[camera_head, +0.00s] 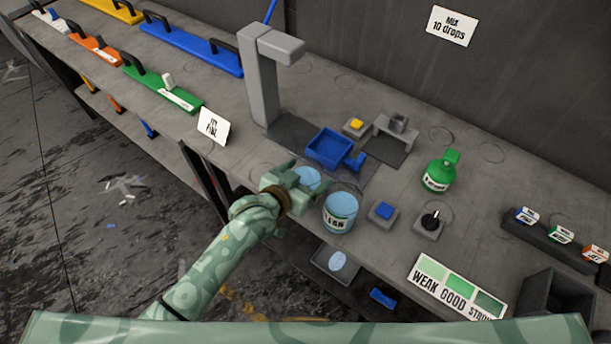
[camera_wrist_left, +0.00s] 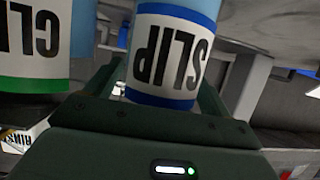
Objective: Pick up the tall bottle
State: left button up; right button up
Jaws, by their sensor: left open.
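A light blue container labelled SLIP stands on the grey bench in the head view (camera_head: 308,176), partly hidden by my left gripper (camera_head: 296,187). In the left wrist view the SLIP container (camera_wrist_left: 175,55) appears upside down, with a blue band, between the spread fingers of the open gripper. A light blue container labelled CLEAN (camera_head: 339,212) stands just right of the gripper. It also shows at the left of the wrist view (camera_wrist_left: 35,45), with a green band. A green bottle (camera_head: 438,173) with a cap stands farther right, apart from the gripper. My right gripper is not in view.
A blue tray (camera_head: 328,148) and a grey post (camera_head: 262,80) stand behind the gripper. A blue-topped block (camera_head: 383,211) and a dial block (camera_head: 430,222) are to the right. A colour card (camera_head: 458,287) is at the front edge. Bench around the green bottle is fairly clear.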

pick_arm(q)
jog(key=c, duration=0.8)
